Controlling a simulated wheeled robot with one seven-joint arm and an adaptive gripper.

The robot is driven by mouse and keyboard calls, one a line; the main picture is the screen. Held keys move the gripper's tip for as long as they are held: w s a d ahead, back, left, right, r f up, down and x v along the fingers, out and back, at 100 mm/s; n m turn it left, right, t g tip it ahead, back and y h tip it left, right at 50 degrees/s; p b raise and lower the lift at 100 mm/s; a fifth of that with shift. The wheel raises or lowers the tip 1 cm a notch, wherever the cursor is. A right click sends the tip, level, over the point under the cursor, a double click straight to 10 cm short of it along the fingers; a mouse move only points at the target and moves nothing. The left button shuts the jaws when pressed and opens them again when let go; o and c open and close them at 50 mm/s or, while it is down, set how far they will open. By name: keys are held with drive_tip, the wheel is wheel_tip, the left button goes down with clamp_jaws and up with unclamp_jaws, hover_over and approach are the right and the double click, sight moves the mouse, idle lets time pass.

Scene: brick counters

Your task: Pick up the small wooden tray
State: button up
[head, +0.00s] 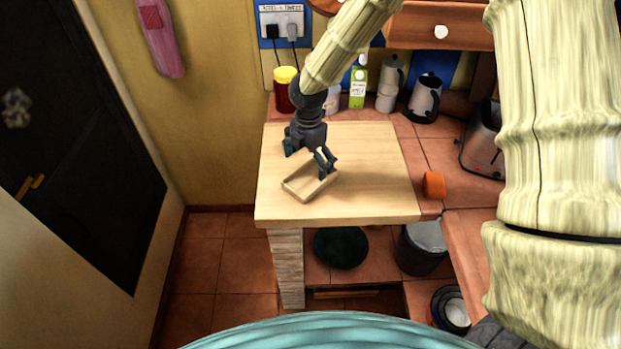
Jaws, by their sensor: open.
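The small wooden tray (299,191) is a shallow, light-coloured open box with low walls. It lies on the pale wooden counter top (375,190), near its front left part. My gripper (325,167) is dark and points down at the tray's right rear side. Its fingers are open and overlap the tray's rear right wall in this view. I cannot tell whether they touch the wall or straddle it. The rear part of the tray is partly hidden by the gripper.
An orange cylinder (433,185) lies at the counter's right edge. A red jar with a yellow lid (285,90), a green carton (358,85), a kettle (425,98) and a toaster (483,140) stand behind and right. The counter's front and right middle are clear.

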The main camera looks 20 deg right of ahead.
sight(310, 181)
drive_tip(key=shift+s+d+f+p, duration=0.1)
drive_tip(key=shift+f+p, duration=0.25)
drive_tip(key=f, duration=0.1)
drive_tip(key=f+p, duration=0.1)
drive_tip(key=shift+w+d+f, duration=0.1)
drive_tip(key=shift+w+f, duration=0.1)
drive_tip(key=shift+f, duration=1)
drive_tip(key=shift+c, duration=0.2)
drive_tip(key=c, duration=0.9)
